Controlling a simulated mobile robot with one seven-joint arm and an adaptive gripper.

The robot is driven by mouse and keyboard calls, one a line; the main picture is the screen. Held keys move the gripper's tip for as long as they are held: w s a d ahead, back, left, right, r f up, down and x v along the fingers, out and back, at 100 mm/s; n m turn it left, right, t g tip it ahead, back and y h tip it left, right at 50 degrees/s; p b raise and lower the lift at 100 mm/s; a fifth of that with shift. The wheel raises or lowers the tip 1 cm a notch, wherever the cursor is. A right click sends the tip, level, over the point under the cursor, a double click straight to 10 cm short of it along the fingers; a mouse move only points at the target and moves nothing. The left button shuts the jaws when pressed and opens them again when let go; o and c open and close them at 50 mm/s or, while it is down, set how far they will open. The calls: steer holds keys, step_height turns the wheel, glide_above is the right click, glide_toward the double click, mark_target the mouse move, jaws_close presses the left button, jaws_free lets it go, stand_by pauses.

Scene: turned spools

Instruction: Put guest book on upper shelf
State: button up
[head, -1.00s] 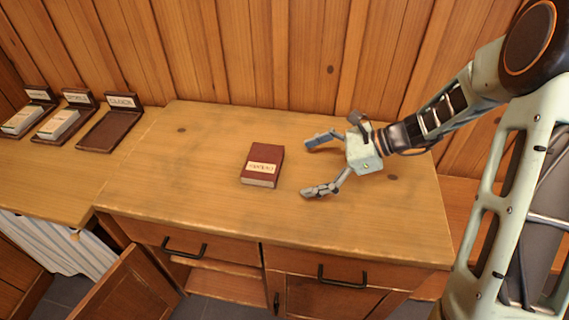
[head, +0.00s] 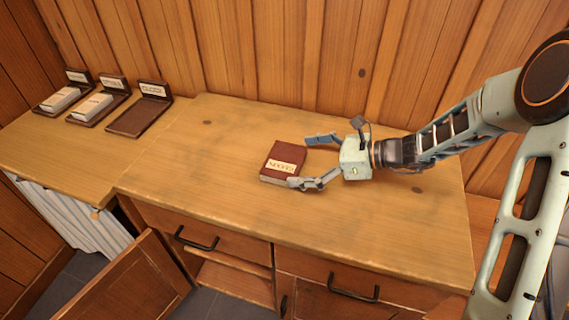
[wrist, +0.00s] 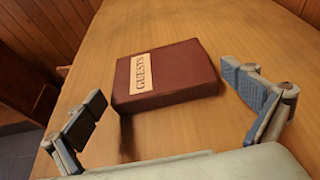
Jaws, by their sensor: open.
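The guest book (head: 281,151) is dark red with a pale label and lies flat on the wooden cabinet top. In the wrist view the label on the guest book (wrist: 185,68) reads "GUESTS". My gripper (head: 300,162) is open at the right end of the book, low over the top. In the wrist view the fingers of my gripper (wrist: 165,88) stand apart, one to each side of the book, with gaps showing. Below the left drawer, a shelf board (head: 232,283) shows in an open compartment; its inside is mostly hidden.
An open cabinet door (head: 130,285) juts out at lower left. Black handles (head: 352,288) stick out from the front. Three dark stands (head: 140,118) are on the left counter; two hold pale blocks and the right one is empty. The cabinet top around the book is clear.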

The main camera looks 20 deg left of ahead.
mark_target(289, 160)
steer(key=x, duration=0.3)
steer(key=shift+a+f, duration=0.2)
steer(key=shift+a, duration=0.05)
steer(key=c, duration=1.2)
steer(key=shift+o, duration=0.2)
steer(key=shift+r, duration=0.15)
